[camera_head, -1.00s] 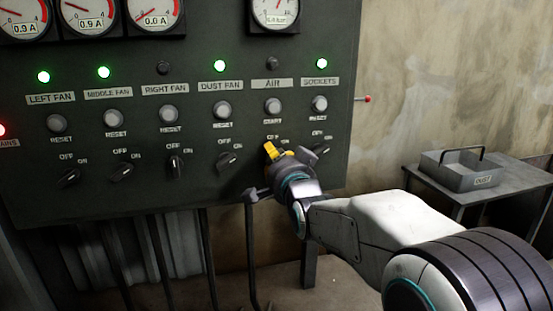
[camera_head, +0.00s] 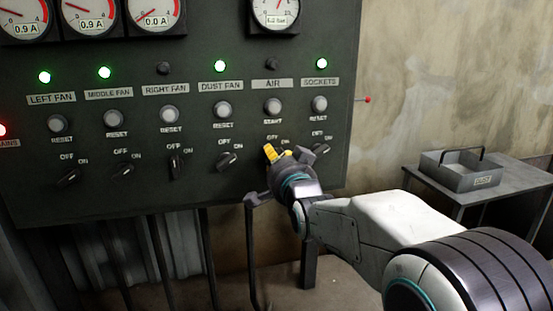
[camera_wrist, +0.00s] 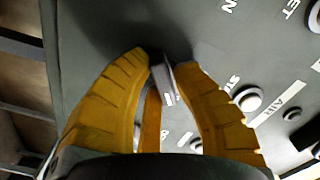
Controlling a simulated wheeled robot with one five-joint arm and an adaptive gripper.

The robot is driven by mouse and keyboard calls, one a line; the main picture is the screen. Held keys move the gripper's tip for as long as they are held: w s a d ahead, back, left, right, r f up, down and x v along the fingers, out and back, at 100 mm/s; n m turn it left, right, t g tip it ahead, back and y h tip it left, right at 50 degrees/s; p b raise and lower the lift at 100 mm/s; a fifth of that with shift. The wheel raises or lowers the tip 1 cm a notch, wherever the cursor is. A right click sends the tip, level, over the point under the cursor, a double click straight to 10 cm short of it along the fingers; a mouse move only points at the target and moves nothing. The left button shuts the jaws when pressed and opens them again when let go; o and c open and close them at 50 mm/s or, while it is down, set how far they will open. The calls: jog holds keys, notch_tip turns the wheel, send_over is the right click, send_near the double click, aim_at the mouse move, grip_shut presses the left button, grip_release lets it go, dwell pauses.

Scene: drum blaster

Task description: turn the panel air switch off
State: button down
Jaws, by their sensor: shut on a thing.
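The panel (camera_head: 100,205) is dark, with a row of OFF/ON rotary switches. The AIR label (camera_head: 272,85) and its START button (camera_head: 274,107) are right of its middle, and the lamp (camera_head: 272,64) above is dark. My gripper (camera_head: 278,154) with yellow fingers is at the panel below START, at the air switch. In the wrist view the fingertips close on the sides of the grey air switch knob (camera_wrist: 164,80). The head view hides this knob behind my gripper, and I cannot tell its exact setting.
The sockets switch (camera_head: 321,150) is close right of my gripper, and the dust fan switch (camera_head: 228,160) is to its left. Lamps for left fan, middle fan, dust fan and sockets are green. A grey bin (camera_head: 460,177) stands on a side table (camera_head: 430,186) at right.

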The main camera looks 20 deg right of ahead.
jog(key=n, duration=0.6)
jog(key=shift+d+r, duration=0.1)
jog(key=shift+r, duration=0.05)
jog(key=shift+r+n, duration=0.2)
jog(key=shift+n, duration=2.1)
jog(key=c, duration=1.1)
grip_release()
jog(key=shift+w+f, duration=0.1)
jog(key=shift+o, duration=0.2)
jog(key=s, duration=1.2)
